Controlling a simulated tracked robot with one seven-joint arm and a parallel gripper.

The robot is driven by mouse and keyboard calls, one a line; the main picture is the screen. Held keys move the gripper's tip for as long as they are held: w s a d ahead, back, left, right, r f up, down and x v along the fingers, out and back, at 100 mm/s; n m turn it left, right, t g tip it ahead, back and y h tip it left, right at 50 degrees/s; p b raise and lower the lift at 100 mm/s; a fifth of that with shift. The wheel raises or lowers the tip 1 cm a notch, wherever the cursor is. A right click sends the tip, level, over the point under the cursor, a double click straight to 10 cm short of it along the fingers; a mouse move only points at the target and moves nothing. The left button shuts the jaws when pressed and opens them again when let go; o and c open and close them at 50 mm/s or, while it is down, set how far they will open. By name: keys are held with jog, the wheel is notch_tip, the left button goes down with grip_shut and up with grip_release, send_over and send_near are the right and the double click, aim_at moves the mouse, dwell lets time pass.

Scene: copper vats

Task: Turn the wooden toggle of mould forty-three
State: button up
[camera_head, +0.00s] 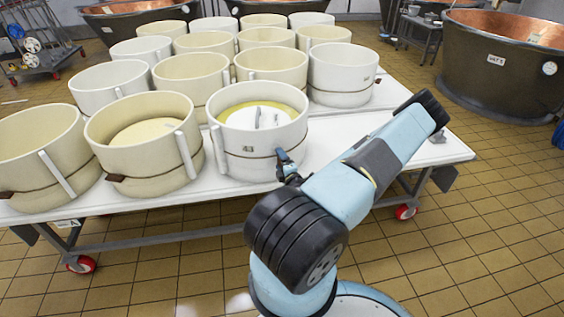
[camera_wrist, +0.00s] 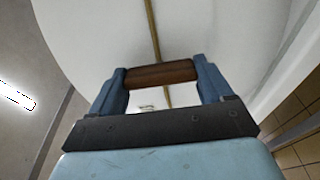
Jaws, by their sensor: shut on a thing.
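Mould forty-three (camera_head: 250,135) is a white round mould marked 43, at the front edge of the white table in the head view. A cord runs round its lower wall. Its wall also fills much of the wrist view (camera_wrist: 95,45). The wooden toggle (camera_wrist: 162,74) is a short brown bar lying across the cord in the wrist view. My gripper (camera_wrist: 162,80) is shut on the toggle, one blue finger at each end of it. In the head view my gripper (camera_head: 285,163) is at the lower right of the mould, and the toggle is hidden there.
Several other moulds stand close together on the white wheeled table (camera_head: 420,150); one cream mould (camera_head: 140,150) is just left of mould forty-three. A copper vat (camera_head: 500,75) stands at the right. Tiled floor (camera_head: 480,240) is clear at the front right.

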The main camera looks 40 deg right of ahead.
jog(key=shift+a+f, duration=0.1)
jog(key=shift+f, duration=0.1)
dwell(0.3)
jog(key=o, duration=0.7)
jog(key=shift+o, duration=1.3)
jog(key=shift+r, duration=0.1)
jog(key=v, duration=1.3)
jog(key=shift+s+a, duration=0.15)
jog(key=shift+s, duration=0.2)
